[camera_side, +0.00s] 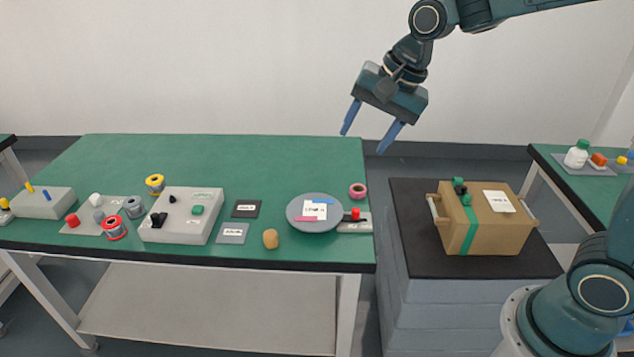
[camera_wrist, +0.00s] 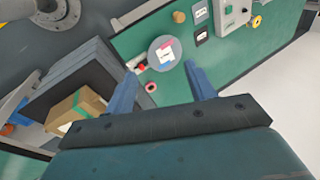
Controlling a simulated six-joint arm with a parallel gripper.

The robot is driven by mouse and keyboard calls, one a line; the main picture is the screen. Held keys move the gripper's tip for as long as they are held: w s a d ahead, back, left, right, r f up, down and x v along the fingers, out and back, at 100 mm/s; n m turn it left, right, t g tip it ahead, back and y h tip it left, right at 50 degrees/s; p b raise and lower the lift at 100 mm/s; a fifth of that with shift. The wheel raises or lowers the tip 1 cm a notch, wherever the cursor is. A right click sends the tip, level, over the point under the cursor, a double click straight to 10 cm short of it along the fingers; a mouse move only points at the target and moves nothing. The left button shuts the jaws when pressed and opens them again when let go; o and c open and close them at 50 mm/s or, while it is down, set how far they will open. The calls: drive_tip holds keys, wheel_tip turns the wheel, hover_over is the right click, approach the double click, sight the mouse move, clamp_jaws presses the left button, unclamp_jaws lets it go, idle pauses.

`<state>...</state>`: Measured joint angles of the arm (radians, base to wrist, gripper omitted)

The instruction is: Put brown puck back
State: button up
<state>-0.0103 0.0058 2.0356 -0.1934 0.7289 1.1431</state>
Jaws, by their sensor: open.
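The brown puck (camera_side: 270,238), a small tan rounded piece, sits on the green table near its front edge, left of a round grey disc (camera_side: 296,222). In the wrist view the puck (camera_wrist: 179,17) is small, near the top edge. My gripper (camera_side: 362,142) is open and empty, high above the table's right end and well away from the puck. In the wrist view the blue fingers of my gripper (camera_wrist: 161,68) are spread apart with nothing held between them.
The disc carries a white label with blue and pink strips; a red-topped piece (camera_side: 355,214) and a pink ring (camera_side: 357,190) are beside it. A grey box (camera_side: 180,228) and spools stand further left. A cardboard box (camera_side: 484,236) sits on a dark stand at right. The table's back half is clear.

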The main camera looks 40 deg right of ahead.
drive_tip(key=s+d+r+n+h, duration=0.1)
drive_tip(key=s+n, duration=0.4)
drive_tip(key=s, duration=0.5)
drive_tip(key=s+d+n+t, duration=0.1)
drive_tip(key=s+d+n, duration=0.2)
drive_tip(key=s+n, duration=0.3)
drive_tip(key=shift+s+d+r+t+h, duration=0.3)
drive_tip(key=shift+s+r+h, duration=0.1)
drive_tip(key=shift+s, duration=2.3)
